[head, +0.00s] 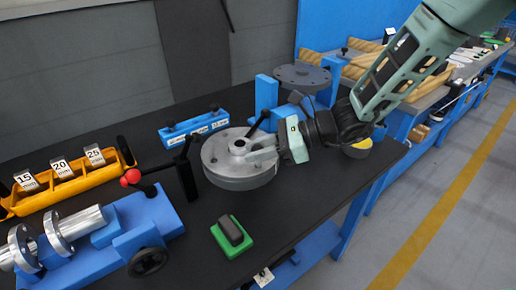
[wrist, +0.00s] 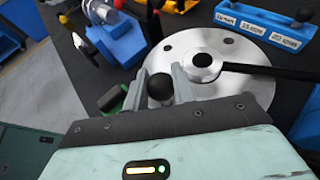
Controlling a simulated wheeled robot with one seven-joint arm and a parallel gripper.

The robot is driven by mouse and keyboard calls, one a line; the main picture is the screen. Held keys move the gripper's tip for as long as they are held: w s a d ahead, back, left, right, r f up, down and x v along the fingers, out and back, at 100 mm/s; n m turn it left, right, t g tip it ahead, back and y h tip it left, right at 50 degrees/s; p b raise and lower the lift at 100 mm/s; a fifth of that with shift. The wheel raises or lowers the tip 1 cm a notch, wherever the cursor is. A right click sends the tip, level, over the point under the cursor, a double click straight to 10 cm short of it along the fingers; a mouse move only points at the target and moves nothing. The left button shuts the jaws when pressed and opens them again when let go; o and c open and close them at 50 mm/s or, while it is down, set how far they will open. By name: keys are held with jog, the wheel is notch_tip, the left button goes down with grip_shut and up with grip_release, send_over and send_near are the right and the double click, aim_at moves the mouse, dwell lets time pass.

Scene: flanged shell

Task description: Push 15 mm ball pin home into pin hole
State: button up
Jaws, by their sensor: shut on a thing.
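A round metal flanged shell (head: 222,172) lies on the dark bench, and its disc (wrist: 235,88) fills the middle of the wrist view. My gripper (head: 262,149) reaches in from the right, low over the disc's near right side. In the wrist view my gripper (wrist: 157,82) has its two grey fingers on either side of a black ball (wrist: 160,88), shut on it. The ball looks like the head of the ball pin. Its shank and the pin hole under it are hidden, so I cannot tell how deep it sits. Other holes (wrist: 168,47) show in the disc.
A raised hub (head: 238,147) with a black rod (wrist: 245,69) stands mid-disc. A blue labelled block (head: 194,128) is behind, a yellow rack (head: 70,178) at left, and a blue fixture (head: 125,238) with a red-knobbed lever at front left. A green-and-black block (head: 231,236) lies in front.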

jog(key=shift+f+b, duration=0.75)
jog(key=shift+f, duration=0.2)
jog(key=o, duration=1.1)
jog(key=shift+d, duration=0.1)
jog(key=v, duration=1.7)
jog(key=shift+w+d+r, duration=0.1)
jog(key=shift+r, duration=0.1)
